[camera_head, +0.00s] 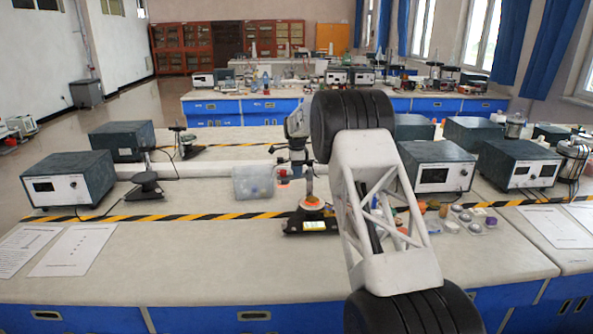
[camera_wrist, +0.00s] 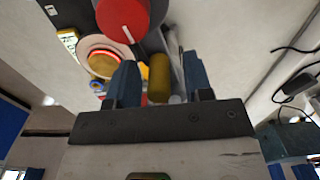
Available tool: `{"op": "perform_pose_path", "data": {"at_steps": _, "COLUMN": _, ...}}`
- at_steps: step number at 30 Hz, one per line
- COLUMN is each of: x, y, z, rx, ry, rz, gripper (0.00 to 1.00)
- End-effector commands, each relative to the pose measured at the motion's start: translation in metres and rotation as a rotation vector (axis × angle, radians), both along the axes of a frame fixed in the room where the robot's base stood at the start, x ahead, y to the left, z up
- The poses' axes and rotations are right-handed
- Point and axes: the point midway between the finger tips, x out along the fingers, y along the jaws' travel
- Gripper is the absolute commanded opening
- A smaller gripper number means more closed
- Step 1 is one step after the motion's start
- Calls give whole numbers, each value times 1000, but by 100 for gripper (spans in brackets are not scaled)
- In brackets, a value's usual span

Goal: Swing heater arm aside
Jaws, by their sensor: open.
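The heater stand has a dark base (camera_head: 295,226) with a pale label, on the bench left of my arm. A white and orange disc (camera_head: 313,204) sits on that base. In the wrist view the disc (camera_wrist: 91,47) shows at upper left, with a round red part (camera_wrist: 122,18) above it, perhaps the heater head. My gripper (camera_wrist: 159,62) is open, with its two blue fingers apart. A mustard-yellow cylinder (camera_wrist: 159,82) shows between the fingers; I cannot tell its depth or any contact. The heater arm's pivot is not clear.
A clear plastic bin (camera_head: 253,183) stands left of the stand. Small coloured items and a tray of metal domes (camera_head: 474,218) lie to the right. Grey instrument boxes (camera_head: 68,180) stand on both sides. The front left bench has papers (camera_head: 75,249) and free room.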

Motion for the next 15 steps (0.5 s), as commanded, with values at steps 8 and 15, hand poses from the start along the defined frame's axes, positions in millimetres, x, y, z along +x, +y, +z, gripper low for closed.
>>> {"op": "perform_pose_path", "data": {"at_steps": 8, "x": 0, "y": 0, "z": 9, "rx": 0, "ry": -1, "rz": 0, "gripper": 47}}
{"op": "perform_pose_path", "data": {"at_steps": 15, "x": 0, "y": 0, "z": 35, "rx": 0, "ry": -2, "rz": 0, "gripper": 47}}
